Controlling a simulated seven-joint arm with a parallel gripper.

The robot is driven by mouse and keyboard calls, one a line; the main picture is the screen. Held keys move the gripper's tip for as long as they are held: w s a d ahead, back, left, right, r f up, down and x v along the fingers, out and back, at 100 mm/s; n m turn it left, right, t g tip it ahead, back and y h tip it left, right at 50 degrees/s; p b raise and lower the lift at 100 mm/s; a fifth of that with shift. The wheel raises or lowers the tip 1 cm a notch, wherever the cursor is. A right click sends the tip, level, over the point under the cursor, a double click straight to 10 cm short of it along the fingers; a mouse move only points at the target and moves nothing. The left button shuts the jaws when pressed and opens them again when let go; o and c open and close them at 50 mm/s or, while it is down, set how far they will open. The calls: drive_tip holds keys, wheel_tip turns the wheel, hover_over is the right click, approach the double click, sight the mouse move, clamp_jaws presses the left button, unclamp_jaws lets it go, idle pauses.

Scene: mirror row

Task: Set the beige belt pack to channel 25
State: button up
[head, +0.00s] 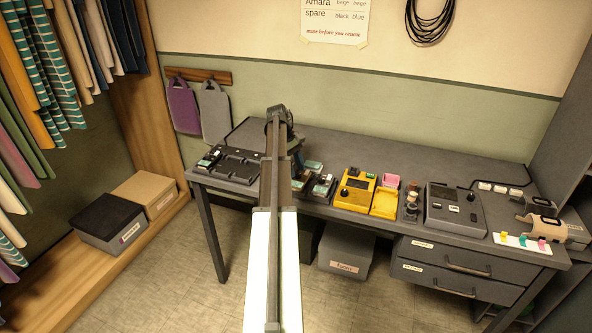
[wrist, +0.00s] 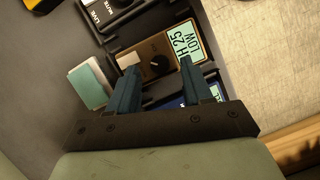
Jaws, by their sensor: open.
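The beige belt pack (wrist: 142,51) lies in a dark holder in the wrist view, with a black knob (wrist: 158,65) on its tan face. Its pale green display (wrist: 187,43) reads "H 25" and "LOW", with the first letter not clearly visible. My gripper (wrist: 158,67) is open, its two blue-grey fingers on either side of the knob. I cannot tell whether they touch the knob or the pack.
A pack marked "LIVE" and "MUTE" (wrist: 112,14) and a blue pack (wrist: 196,98) flank the beige one. A pale teal-topped block (wrist: 90,86) is close to the left finger. On the desk (head: 420,165) stand a yellow device (head: 353,190) and a grey console (head: 455,208).

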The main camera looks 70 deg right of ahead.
drive_tip(key=v, duration=1)
drive_tip(key=shift+r, duration=0.4)
drive_tip(key=shift+w, duration=0.15)
